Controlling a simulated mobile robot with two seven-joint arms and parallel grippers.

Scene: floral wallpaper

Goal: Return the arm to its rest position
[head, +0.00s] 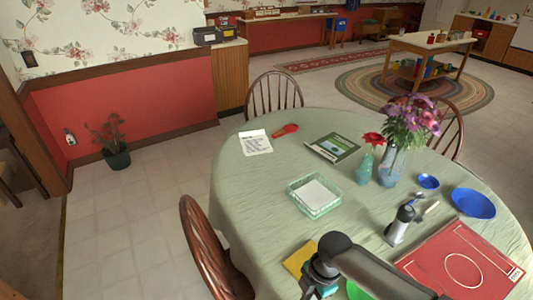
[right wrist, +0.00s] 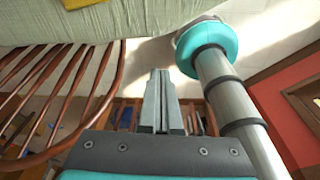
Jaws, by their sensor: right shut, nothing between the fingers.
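My right gripper (right wrist: 160,75) is shut and empty in the right wrist view. Its two fingers lie together, with the wooden chair (right wrist: 62,100) to their left and the green tablecloth edge (right wrist: 40,22) beyond. In the head view my right arm comes in from the bottom right over the near part of the round table (head: 262,195). It bends down near the table's front edge, and its fingers are not visible there. My left gripper is not in view.
The table holds a teal basket (head: 293,206), a flower vase (head: 391,166), a yellow item (head: 299,259), a red board (head: 455,275) and a blue plate (head: 473,204). A wooden chair (head: 210,250) stands close to the table's near left.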

